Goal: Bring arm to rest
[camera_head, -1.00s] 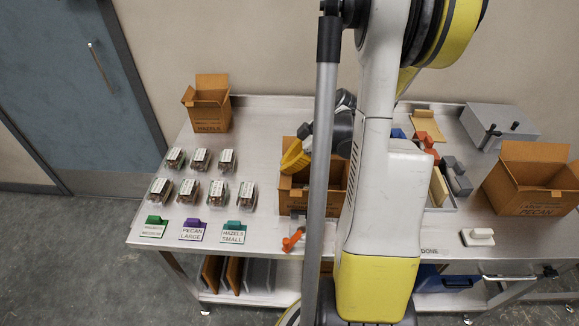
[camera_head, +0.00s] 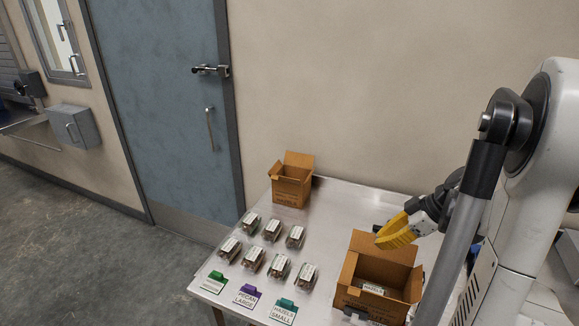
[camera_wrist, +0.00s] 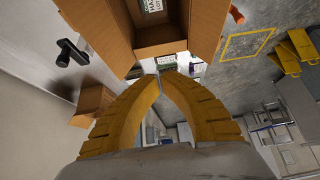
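My gripper (camera_head: 397,232) has yellow fingers and hangs over the back right of an open cardboard box (camera_head: 408,283) on the metal table. In the wrist view, the finger tips of my gripper (camera_wrist: 161,76) meet with nothing seen between them. The same open box (camera_wrist: 118,38) lies beyond the tips in that view. A clamshell tray with a white label (camera_head: 373,288) is inside the box. My arm rises at the right of the head view and hides the table's right part.
Several labelled clamshells (camera_head: 254,258) stand in two rows on the table (camera_head: 345,205). A second open box (camera_head: 292,181) stands at the back left. Green, purple (camera_head: 247,296) and teal (camera_head: 284,311) cards line the front edge. A blue door (camera_head: 165,90) is beyond.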

